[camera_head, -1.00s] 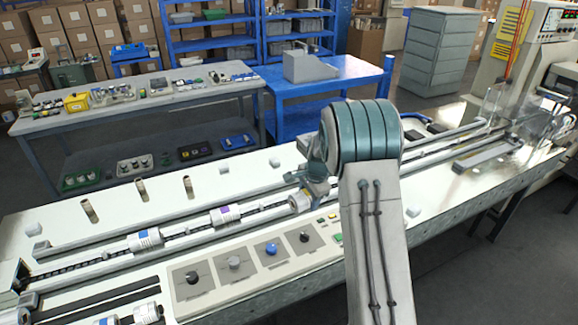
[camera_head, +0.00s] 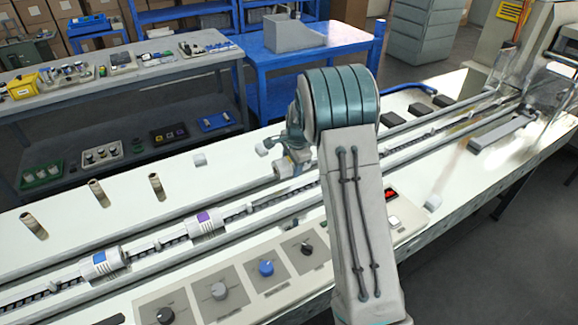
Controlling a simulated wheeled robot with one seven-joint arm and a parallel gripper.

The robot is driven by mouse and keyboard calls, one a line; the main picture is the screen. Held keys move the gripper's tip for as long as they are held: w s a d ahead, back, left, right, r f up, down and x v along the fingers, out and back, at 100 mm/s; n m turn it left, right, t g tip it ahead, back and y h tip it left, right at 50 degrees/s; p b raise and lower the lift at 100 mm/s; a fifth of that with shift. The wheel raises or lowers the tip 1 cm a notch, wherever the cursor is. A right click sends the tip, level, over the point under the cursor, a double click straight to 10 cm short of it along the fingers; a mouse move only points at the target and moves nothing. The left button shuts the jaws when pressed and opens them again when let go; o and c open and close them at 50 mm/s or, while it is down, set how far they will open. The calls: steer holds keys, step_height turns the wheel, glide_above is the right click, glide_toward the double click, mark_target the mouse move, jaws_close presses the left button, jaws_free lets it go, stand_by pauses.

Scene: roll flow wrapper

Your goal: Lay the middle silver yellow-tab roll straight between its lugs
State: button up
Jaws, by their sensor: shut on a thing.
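My gripper (camera_head: 294,152) is mostly hidden behind my own arm, and its fingertips show only in part. It is shut on a silver roll (camera_head: 286,169), whose near end pokes out left of my arm. The roll appears over the rear rail side of the chain lane; its height and exact tilt cannot be told. Its tab colour is hard to make out. A silver roll with a blue tab (camera_head: 103,265) lies in the lane at left, and one with a purple tab (camera_head: 206,225) lies in the lane nearer my gripper. The lugs beneath my gripper are partly hidden.
A control panel (camera_head: 238,288) with several knobs lies in front of the lane. Several small brown cylinders (camera_head: 98,192) stand behind it. A white block (camera_head: 200,159) sits on the bench at the back, another (camera_head: 433,201) at right. The rails (camera_head: 450,125) run toward the machine.

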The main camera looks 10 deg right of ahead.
steer(key=shift+w+a+f, duration=0.15)
steer(key=shift+w+f, duration=0.2)
steer(key=shift+f, duration=0.25)
steer(key=shift+f+b, duration=2.85)
steer(key=shift+f, duration=1.35)
steer(key=shift+s+f, duration=0.1)
steer(key=shift+f, duration=0.2)
steer(key=o, duration=1.3)
steer(key=shift+s+f, duration=0.1)
steer(key=shift+f, duration=0.05)
steer(key=b+v, duration=0.1)
steer(key=v, duration=1.3)
